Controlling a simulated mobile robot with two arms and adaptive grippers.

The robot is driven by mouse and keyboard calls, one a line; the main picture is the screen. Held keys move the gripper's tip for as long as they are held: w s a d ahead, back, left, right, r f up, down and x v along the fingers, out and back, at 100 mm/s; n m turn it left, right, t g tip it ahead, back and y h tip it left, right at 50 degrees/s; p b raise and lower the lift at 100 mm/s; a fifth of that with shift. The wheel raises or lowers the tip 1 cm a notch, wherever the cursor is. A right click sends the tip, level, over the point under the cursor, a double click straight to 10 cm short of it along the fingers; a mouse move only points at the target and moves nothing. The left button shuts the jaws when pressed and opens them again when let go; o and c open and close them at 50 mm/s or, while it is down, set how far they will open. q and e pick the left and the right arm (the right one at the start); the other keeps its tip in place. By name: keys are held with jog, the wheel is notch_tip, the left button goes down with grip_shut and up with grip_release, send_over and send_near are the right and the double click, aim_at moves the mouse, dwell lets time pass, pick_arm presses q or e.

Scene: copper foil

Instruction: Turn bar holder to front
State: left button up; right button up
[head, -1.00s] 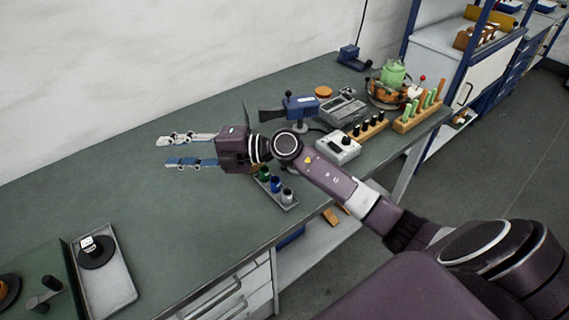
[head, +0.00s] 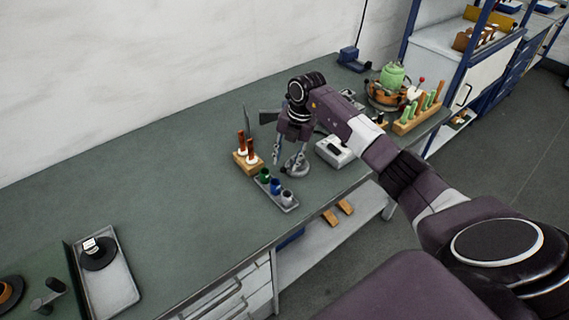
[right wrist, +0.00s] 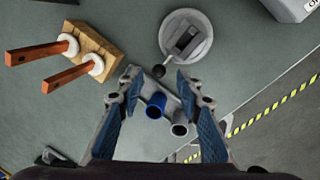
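The bar holder appears to be the wooden block (head: 241,164) on the bench, with two upright reddish-brown bars (head: 250,145) that have white rings at their feet. The block (right wrist: 98,42) and its bars (right wrist: 40,55) show at the upper left of the right wrist view. My right gripper (head: 287,162) points down to the right of the block, with the fingers apart and empty. In the right wrist view the right gripper (right wrist: 158,88) has its fingertips above a small tray, apart from the block. My left gripper is not in view.
A grey tray (head: 294,208) with green, blue and grey cups stands just in front of the block. A round stand base (head: 296,167) is beside my right gripper. A white box (head: 334,150) lies to the right.

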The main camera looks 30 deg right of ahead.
aim_at(284, 168)
jog(key=shift+w+a+f, duration=0.1)
jog(key=shift+w+f, duration=0.05)
jog(key=shift+f, duration=0.65)
jog(key=shift+w+a+f, duration=0.1)
jog(key=shift+f, duration=0.65)
jog(key=shift+c, duration=0.5)
grip_shut()
